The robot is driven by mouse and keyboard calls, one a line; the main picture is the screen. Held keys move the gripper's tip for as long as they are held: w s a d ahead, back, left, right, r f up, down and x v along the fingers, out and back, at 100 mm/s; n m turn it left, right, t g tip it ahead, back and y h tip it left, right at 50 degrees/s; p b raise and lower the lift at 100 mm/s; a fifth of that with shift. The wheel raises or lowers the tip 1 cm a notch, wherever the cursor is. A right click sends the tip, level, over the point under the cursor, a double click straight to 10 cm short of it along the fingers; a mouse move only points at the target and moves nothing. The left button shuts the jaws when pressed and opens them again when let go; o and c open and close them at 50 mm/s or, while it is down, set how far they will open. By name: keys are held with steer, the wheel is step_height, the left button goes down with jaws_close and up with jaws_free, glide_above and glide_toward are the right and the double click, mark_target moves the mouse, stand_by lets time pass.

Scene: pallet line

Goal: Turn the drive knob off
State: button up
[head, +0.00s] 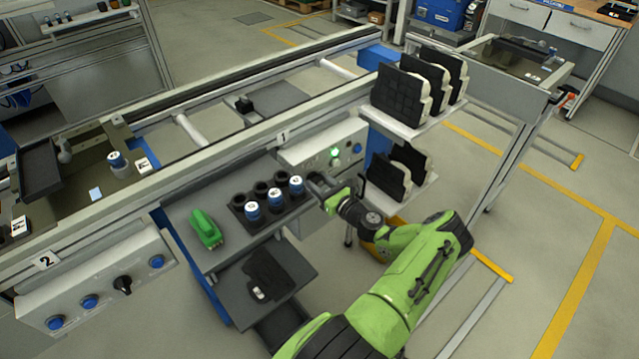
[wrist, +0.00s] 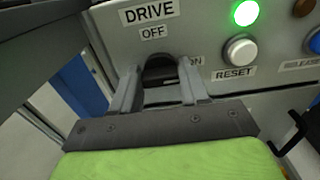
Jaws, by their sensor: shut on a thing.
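The black drive knob (wrist: 160,68) is on the grey control panel (head: 298,150), below the DRIVE and OFF labels (wrist: 152,32) in the wrist view. An ON label (wrist: 196,62) sits to its right, partly hidden by a finger. My gripper (wrist: 156,78) is shut on the knob, with one finger on each side of it. Which way the knob points cannot be told. In the head view my gripper (head: 320,190) is at the panel's front and hides the knob.
On the panel, a green lamp (wrist: 244,13) is lit above a white RESET button (wrist: 240,50). A second panel (head: 95,285), marked 2, stands at the lower left. Blue-white cans (head: 275,197) in a black holder and a green object (head: 206,229) lie left of my gripper.

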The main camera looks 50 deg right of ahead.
steer(key=shift+c, duration=0.6)
steer(key=shift+n, duration=0.4)
steer(key=n, duration=0.3)
steer(key=shift+a+b, duration=0.1)
steer(key=shift+b, duration=0.3)
steer(key=n+b, duration=0.1)
steer(key=n, duration=0.4)
steer(key=shift+a+f, duration=0.1)
steer(key=shift+f, duration=0.05)
steer(key=n+b, duration=0.2)
steer(key=n, duration=0.2)
steer(key=shift+f+n, duration=0.15)
steer(key=shift+n, duration=0.25)
steer(key=n+b, duration=0.1)
steer(key=n, duration=0.3)
steer(key=shift+a+b, duration=0.1)
steer(key=shift+b, duration=0.3)
steer(key=shift+n, duration=0.3)
steer(key=o, duration=1.1)
steer(key=shift+c, duration=0.2)
